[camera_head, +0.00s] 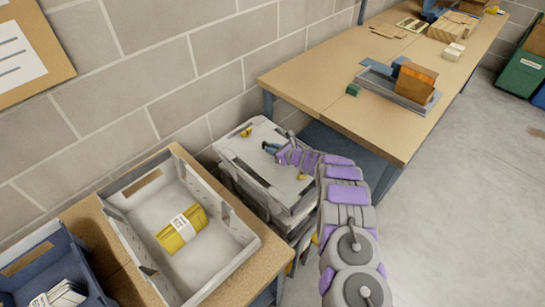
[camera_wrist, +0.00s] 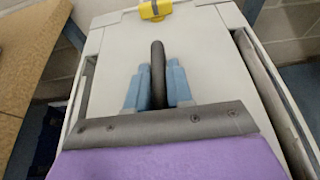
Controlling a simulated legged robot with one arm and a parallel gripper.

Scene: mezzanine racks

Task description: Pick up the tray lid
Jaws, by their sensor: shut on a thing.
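The tray lid (camera_head: 239,146) is a pale grey panel on top of a stack of grey trays (camera_head: 234,184) between the two tables. It has yellow clips, one at the far edge in the wrist view (camera_wrist: 155,9). A dark curved handle (camera_wrist: 158,72) stands up from its middle. My gripper (camera_head: 270,147) is over the lid, and its two blue fingers (camera_wrist: 158,87) are shut on the handle, one on each side. The lid appears to lie flat on the stack; I cannot tell whether there is a gap under it.
On the left, an open grey tray (camera_head: 218,272) holding a yellow packet (camera_head: 181,229) stands on a wooden table, beside a blue bin (camera_head: 45,257) with papers. A long workbench (camera_head: 330,90) with boxes is on the right. A block wall is close behind the stack. Floor is clear at right.

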